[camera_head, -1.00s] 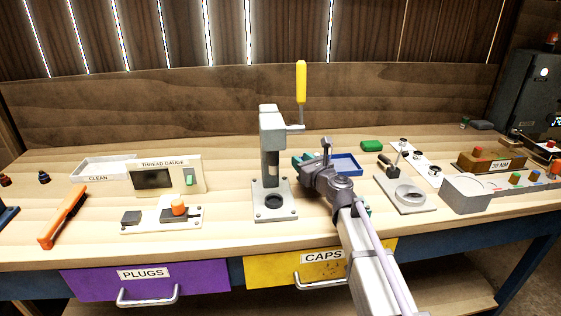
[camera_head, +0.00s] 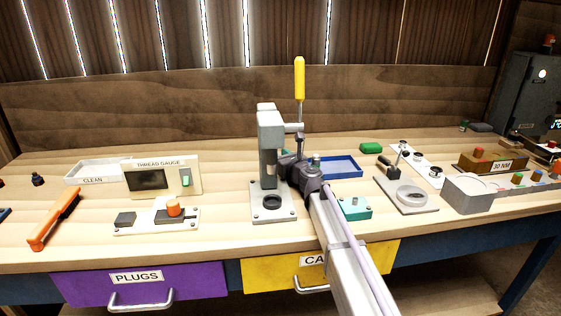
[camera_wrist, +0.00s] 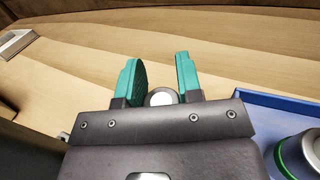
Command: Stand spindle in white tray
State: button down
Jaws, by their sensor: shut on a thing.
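The white tray (camera_head: 108,167), labelled CLEAN, lies at the back left of the bench and looks empty. My gripper (camera_wrist: 160,68) shows teal fingers in the wrist view. They are shut on the spindle (camera_wrist: 162,98), of which only a round, pale grey end shows between them. The rest of it is hidden by the gripper body. In the head view the fingers are hidden behind the grey press, well right of the white tray. A pale-edged object, perhaps the tray, shows at the top left of the wrist view (camera_wrist: 18,42).
The grey press (camera_head: 270,140) with its yellow-handled lever (camera_head: 300,80) stands left of my wrist. The thread gauge (camera_head: 162,178) stands between press and white tray, partly in front of the tray. A blue tray (camera_wrist: 262,98) holds a green-ringed metal part (camera_wrist: 312,152).

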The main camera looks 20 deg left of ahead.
jog(key=shift+f, duration=0.2)
jog(key=c, duration=0.8)
grip_release()
jog(key=shift+r, duration=0.1)
jog(key=shift+s+d+r, duration=0.1)
jog(key=shift+r, duration=0.15)
jog(key=v, duration=0.7)
jog(key=shift+s+d+f, duration=0.1)
jog(key=shift+o, duration=0.5)
